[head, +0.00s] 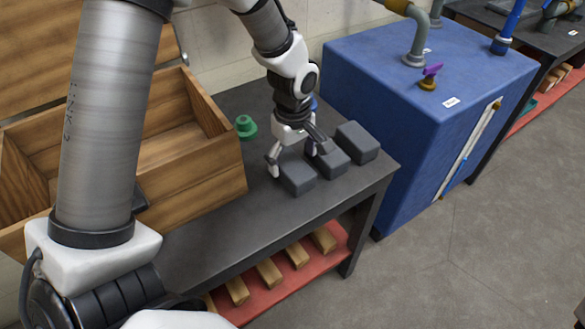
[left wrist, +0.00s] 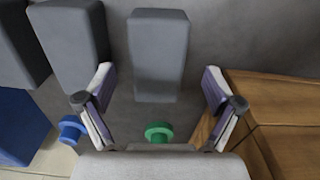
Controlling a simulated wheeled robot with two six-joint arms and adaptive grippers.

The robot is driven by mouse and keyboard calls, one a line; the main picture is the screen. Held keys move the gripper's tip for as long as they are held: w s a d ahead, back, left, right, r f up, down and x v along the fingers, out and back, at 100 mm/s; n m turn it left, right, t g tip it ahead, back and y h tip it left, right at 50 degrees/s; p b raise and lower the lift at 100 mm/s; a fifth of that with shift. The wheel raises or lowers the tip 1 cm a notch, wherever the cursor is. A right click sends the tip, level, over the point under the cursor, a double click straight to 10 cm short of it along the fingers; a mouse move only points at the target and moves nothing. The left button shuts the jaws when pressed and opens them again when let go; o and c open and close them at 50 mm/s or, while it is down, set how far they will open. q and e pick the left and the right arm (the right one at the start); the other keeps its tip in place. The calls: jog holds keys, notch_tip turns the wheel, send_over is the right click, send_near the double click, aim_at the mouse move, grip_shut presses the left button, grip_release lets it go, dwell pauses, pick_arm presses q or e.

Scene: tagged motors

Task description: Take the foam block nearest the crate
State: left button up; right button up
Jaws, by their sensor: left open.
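Three grey foam blocks stand in a row on the dark bench in the head view: one nearest the wooden crate (head: 298,178), a middle one (head: 333,162) and a far one (head: 357,141). My left gripper (head: 299,160) is open above the block nearest the crate, pointing down. In the left wrist view that block (left wrist: 158,55) lies between the two spread fingers (left wrist: 158,78), with a gap on each side. The middle block (left wrist: 73,40) is to the left there, outside the fingers. The crate (head: 205,165) also shows at right (left wrist: 285,100). My right gripper is not in view.
A blue one (left wrist: 72,128) is behind the gripper. A blue cabinet (head: 400,110) adjoins the bench. Wooden blocks lie on the red lower shelf (head: 275,297). The bench front is clear.

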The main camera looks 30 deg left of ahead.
aim_at(294, 166)
pick_arm(q)
jog(key=f, duration=0.4)
jog(key=shift+w+f, duration=0.1)
jog(key=shift+w, duration=0.15)
jog(key=shift+s+r, duration=0.15)
jog(key=shift+r, duration=0.05)
jog(key=c, duration=0.9)
jog(key=shift+c, duration=0.2)
